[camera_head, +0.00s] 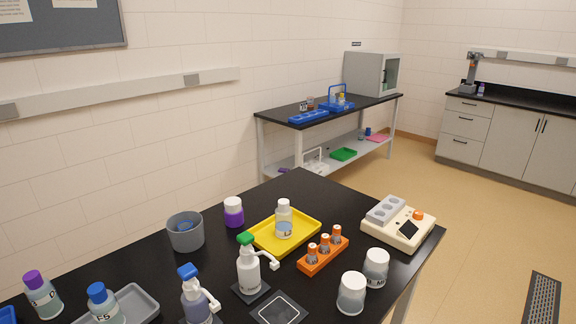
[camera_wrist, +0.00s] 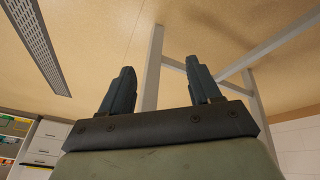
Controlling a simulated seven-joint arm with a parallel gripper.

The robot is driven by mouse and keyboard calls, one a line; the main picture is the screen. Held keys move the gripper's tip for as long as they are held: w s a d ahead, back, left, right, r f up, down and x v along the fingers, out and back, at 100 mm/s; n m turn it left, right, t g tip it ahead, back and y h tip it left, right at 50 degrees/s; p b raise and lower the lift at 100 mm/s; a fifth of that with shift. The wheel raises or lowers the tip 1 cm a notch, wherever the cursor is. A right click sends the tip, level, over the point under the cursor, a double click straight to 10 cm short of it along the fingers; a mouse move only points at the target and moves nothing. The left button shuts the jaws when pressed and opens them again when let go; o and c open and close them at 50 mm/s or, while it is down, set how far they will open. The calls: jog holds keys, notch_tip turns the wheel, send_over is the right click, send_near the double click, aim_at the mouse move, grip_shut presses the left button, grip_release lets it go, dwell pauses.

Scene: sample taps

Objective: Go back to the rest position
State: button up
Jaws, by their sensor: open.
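My gripper (camera_wrist: 163,88) shows in the wrist view, with its two dark fingers apart and nothing between them. Beyond the fingers are the tan floor (camera_wrist: 100,25) and pale table legs (camera_wrist: 153,65). My gripper and arm do not show in the head view. The black table (camera_head: 200,275) in the head view carries the lab items, and no gripper is near them there.
On the table are a yellow tray (camera_head: 257,243) with a bottle (camera_head: 284,220), an orange rack (camera_head: 323,257) with vials, a beige device (camera_head: 399,228), a grey cup (camera_head: 186,232), two white-lidded jars, pump bottles and a grey tray (camera_head: 140,299). Bare floor (camera_head: 470,220) lies to the right.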

jog(key=s+a+f+g, duration=0.1)
jog(key=s+a+g, duration=0.2)
jog(key=s+a, duration=0.3)
jog(key=s+a+f+n+g+y, duration=0.1)
jog(key=s+a+g, duration=0.2)
jog(key=s, duration=1.4)
jog(key=s+a+f+g+y, duration=0.1)
jog(key=s+a+g, duration=0.3)
jog(key=s+a, duration=0.6)
jog(key=shift+s+a+f+n, duration=0.3)
jog(key=shift+s+f, duration=0.1)
jog(key=shift+s, duration=0.3)
